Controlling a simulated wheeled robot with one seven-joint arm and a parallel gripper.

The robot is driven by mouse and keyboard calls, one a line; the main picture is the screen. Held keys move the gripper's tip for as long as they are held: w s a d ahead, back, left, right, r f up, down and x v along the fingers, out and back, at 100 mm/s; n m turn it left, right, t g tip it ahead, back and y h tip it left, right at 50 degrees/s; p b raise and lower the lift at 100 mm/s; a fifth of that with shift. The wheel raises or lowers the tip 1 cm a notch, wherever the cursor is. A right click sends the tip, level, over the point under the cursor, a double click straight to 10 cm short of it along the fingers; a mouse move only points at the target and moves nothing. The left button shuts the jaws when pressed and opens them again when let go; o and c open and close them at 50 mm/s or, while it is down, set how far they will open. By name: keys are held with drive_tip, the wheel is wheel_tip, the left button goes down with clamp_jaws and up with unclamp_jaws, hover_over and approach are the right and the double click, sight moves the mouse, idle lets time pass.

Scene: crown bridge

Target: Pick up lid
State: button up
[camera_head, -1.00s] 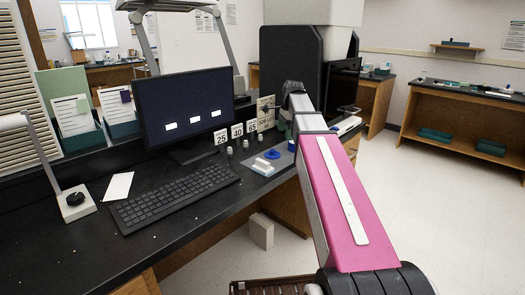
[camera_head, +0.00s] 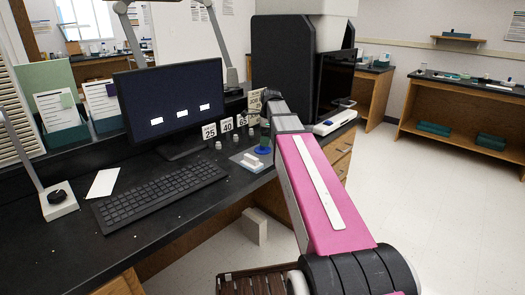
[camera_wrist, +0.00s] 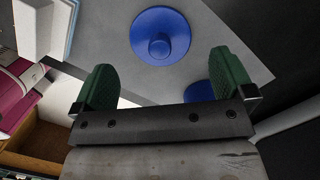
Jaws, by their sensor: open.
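The lid, a round blue disc with a small raised knob (camera_wrist: 160,36), lies on a grey mat. In the head view the blue lid (camera_head: 263,150) shows small at the bench's front edge, partly covered by my arm. My gripper (camera_wrist: 165,75) is open, with its green-padded fingers apart and nothing between them. The lid appears beyond the fingertips in the wrist view, not between them. A second blue piece (camera_wrist: 198,91) shows between the fingers, partly hidden by the gripper body.
A white block (camera_head: 251,160) lies on the mat left of the lid. Number cards (camera_head: 227,125) and small weights stand behind. A keyboard (camera_head: 160,195) and monitor (camera_head: 170,100) are to the left. A white device (camera_head: 335,122) stands on the right.

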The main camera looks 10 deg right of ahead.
sight(263, 148)
drive_tip(key=shift+a+f, duration=0.2)
drive_tip(key=shift+f, duration=0.95)
drive_tip(key=shift+a+f, duration=0.15)
drive_tip(key=shift+f, duration=1)
drive_tip(key=c, duration=0.8)
drive_tip(key=shift+r, duration=0.1)
